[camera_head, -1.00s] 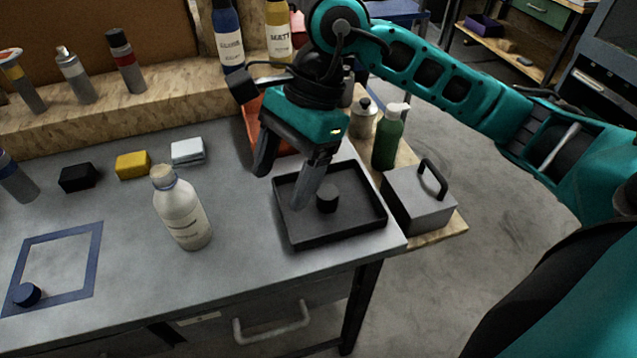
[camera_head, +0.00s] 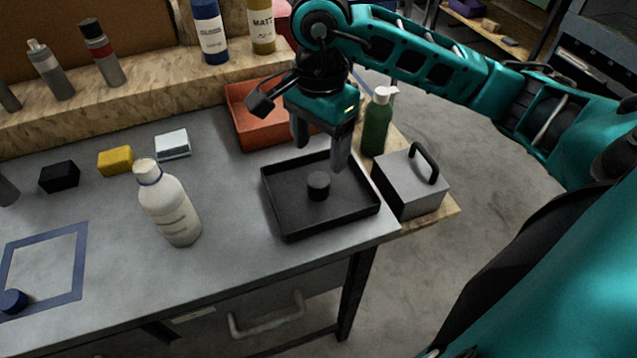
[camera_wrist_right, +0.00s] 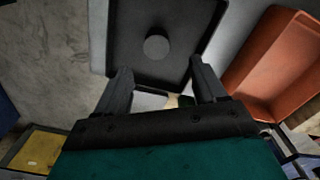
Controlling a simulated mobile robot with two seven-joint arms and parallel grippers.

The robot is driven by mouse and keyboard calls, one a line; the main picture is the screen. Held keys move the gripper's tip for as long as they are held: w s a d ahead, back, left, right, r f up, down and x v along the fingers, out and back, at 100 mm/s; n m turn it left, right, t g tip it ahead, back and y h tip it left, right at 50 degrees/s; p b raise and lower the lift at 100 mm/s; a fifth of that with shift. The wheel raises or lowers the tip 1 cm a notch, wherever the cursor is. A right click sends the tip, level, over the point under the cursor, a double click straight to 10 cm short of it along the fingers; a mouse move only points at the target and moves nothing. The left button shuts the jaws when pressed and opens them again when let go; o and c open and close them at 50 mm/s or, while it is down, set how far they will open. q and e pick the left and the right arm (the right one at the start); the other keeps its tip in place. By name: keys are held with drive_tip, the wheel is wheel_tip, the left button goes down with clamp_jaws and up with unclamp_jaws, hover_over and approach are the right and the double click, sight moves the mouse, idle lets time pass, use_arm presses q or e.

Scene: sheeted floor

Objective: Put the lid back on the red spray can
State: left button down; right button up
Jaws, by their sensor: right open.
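A grey can with a red band and dark top (camera_head: 102,52) stands upright on the wooden ledge at the upper left. Beside it stands a grey can with a narrow pale nozzle (camera_head: 50,70). A small dark round lid (camera_head: 318,186) lies in the black tray (camera_head: 290,232); it also shows in the right wrist view (camera_wrist_right: 156,47). My right gripper (camera_head: 320,155) is open and empty, pointing down over the tray's far part, behind the lid. In the right wrist view its fingers (camera_wrist_right: 162,82) stand apart with the lid beyond them. My left gripper is out of view.
A white bottle (camera_head: 170,208) stands left of the tray. An orange bin (camera_head: 245,120) is behind the tray, a grey box with a handle (camera_head: 405,190) to its right, and a green bottle (camera_head: 376,125) behind that.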

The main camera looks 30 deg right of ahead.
sight(319, 179)
drive_tip(key=shift+f, duration=1.3)
drive_tip(key=shift+s+a+f, duration=0.15)
drive_tip(key=shift+f, duration=1.15)
drive_tip(key=shift+s+a+f, duration=0.1)
drive_tip(key=shift+f, duration=1.2)
drive_tip(key=c, duration=1.1)
drive_tip(key=shift+r, duration=0.15)
